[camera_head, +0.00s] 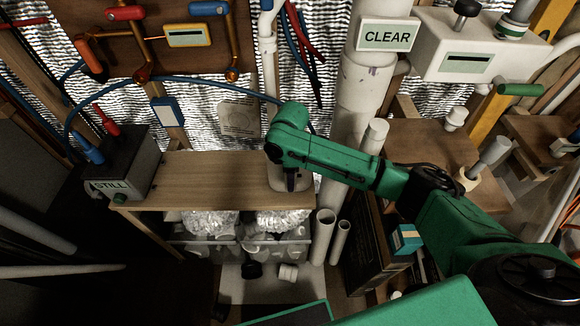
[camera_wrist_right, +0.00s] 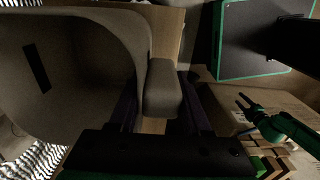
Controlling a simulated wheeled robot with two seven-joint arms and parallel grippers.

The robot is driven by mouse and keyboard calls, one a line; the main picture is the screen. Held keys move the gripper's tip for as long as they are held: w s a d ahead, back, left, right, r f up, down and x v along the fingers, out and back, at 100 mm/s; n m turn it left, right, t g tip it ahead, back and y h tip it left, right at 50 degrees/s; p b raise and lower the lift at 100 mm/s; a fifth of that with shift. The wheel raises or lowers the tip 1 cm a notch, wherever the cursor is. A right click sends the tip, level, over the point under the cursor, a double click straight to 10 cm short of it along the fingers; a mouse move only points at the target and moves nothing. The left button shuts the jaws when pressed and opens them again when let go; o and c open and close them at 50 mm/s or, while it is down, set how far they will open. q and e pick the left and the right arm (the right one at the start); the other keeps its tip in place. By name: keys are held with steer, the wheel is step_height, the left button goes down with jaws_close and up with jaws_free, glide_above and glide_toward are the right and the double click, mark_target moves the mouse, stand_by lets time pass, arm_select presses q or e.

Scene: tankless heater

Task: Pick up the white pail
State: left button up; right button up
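The white pail (camera_head: 283,184) stands on the wooden bench near its right end, mostly hidden under my right wrist in the head view. In the right wrist view the pail (camera_wrist_right: 75,95) is large at the left, with a dark slot and a thick upright handle (camera_wrist_right: 162,88). My right gripper (camera_wrist_right: 158,105) has its two dark fingers on either side of this handle, one between handle and pail body. The fingers look apart, with at most a narrow gap to the handle. My left gripper (camera_wrist_right: 242,105) shows far off in the right wrist view, its fingers spread and empty.
The wooden bench (camera_head: 185,170) carries a grey box (camera_head: 125,160) marked STILL at its left. A clear bin (camera_head: 240,245) of white fittings sits below. Thick white pipe (camera_head: 360,95) and upright tubes (camera_head: 323,237) stand to the right. The bench middle is clear.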

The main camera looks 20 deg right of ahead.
jaws_close()
